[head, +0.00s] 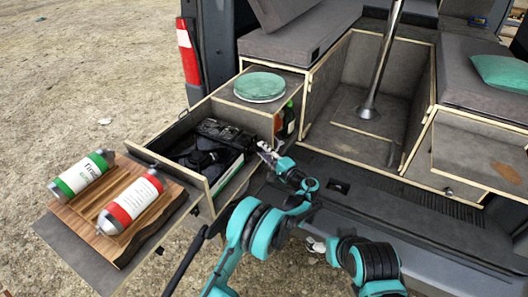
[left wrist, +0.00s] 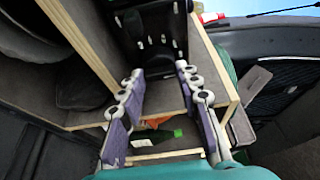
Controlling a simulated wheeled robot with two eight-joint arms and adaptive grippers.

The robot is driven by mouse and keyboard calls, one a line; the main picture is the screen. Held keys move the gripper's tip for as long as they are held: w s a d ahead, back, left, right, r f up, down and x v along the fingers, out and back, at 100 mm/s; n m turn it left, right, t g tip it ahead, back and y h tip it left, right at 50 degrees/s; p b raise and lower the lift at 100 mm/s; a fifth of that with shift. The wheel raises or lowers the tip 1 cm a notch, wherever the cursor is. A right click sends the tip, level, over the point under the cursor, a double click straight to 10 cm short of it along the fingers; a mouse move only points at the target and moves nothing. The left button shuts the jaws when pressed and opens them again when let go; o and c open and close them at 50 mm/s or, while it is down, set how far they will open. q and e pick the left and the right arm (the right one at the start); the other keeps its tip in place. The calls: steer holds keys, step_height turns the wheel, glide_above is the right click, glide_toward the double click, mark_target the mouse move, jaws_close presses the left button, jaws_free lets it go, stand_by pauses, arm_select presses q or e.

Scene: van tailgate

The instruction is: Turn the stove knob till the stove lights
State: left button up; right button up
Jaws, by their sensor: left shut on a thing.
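The black stove (head: 215,140) sits in the pulled-out drawer at the van's rear. It also shows at the top of the left wrist view (left wrist: 155,35). My left gripper (head: 266,154) is at the stove's right end. In the left wrist view its fingertips (left wrist: 158,75) are apart at the stove's near edge, closed on the stove knob. The knob itself is hidden or too dark to make out. No flame shows on the stove. A pale part that seems to be my right gripper (head: 315,243) is low in the head view, away from the stove; its jaws are unclear.
Two gas canisters, green-banded (head: 84,175) and red-banded (head: 131,201), lie on a wooden board (head: 170,208) at left. Green plates (head: 260,87) sit on the cabinet top. A dark bottle (head: 289,120) stands in the compartment beside my left gripper. A metal pole (head: 381,60) rises at right.

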arm_select(q)
steer(key=shift+a, duration=0.1)
steer(key=n, duration=0.2)
steer(key=n+y, duration=0.1)
steer(key=n, duration=0.1)
steer(key=shift+f+t+y, duration=0.2)
steer(key=shift+t+y, duration=0.1)
steer(key=shift+t, duration=0.1)
steer(key=shift+w+n+y, duration=0.1)
steer(key=shift+n+y, duration=0.5)
steer(key=shift+n, duration=1)
steer(key=o, duration=0.9)
steer(key=shift+f, duration=0.1)
